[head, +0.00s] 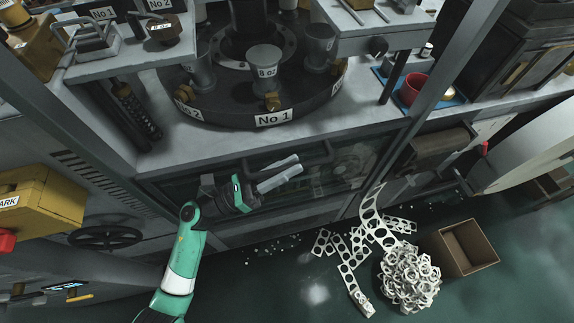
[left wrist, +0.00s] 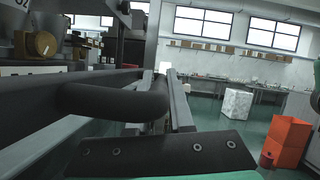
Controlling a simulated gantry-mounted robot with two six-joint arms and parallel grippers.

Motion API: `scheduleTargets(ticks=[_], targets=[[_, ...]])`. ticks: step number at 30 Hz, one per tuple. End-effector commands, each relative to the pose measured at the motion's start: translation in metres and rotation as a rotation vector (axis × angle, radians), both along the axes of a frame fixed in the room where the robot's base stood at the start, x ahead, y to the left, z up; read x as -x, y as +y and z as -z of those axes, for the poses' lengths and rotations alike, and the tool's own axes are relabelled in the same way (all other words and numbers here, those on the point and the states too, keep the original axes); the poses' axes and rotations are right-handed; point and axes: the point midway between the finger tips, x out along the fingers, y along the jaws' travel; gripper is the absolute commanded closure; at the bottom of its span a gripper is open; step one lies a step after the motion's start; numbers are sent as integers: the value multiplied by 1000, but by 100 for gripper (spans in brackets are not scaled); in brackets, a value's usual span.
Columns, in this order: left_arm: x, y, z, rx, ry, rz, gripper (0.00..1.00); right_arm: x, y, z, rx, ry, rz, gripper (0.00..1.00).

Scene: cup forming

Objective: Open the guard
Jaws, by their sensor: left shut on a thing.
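The guard (head: 335,178) is a dark see-through panel in a frame on the machine's front, below the edge of the worktop. In the left wrist view the thick black handle (left wrist: 115,100) bends between the fingers and fills the near left. The gripper hides part of the handle and the guard's left part. My right gripper is in neither view.
Above the guard is a turntable (head: 225,112) with metal cups. A yellow box (head: 38,200) and a dark handwheel (head: 105,237) are at left. White punched scrap (head: 408,280) and an open cardboard box (head: 468,247) lie on the floor at lower right.

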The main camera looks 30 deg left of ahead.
Motion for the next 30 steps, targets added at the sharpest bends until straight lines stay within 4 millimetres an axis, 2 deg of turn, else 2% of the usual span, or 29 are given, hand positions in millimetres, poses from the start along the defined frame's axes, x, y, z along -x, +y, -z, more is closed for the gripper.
scheduleTargets(ticks=[8, 9, 13, 26, 30], targets=[[0, 0, 0, -1, 1, -1, 100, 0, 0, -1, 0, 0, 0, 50], [0, 0, -1, 0, 0, 0, 73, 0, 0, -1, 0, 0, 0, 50], [0, 0, -1, 0, 0, 0, 50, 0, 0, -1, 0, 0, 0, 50], [0, 0, -1, 0, 0, 0, 50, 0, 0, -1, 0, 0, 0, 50], [8, 8, 4, 0, 3, -2, 50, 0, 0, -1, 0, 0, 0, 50]])
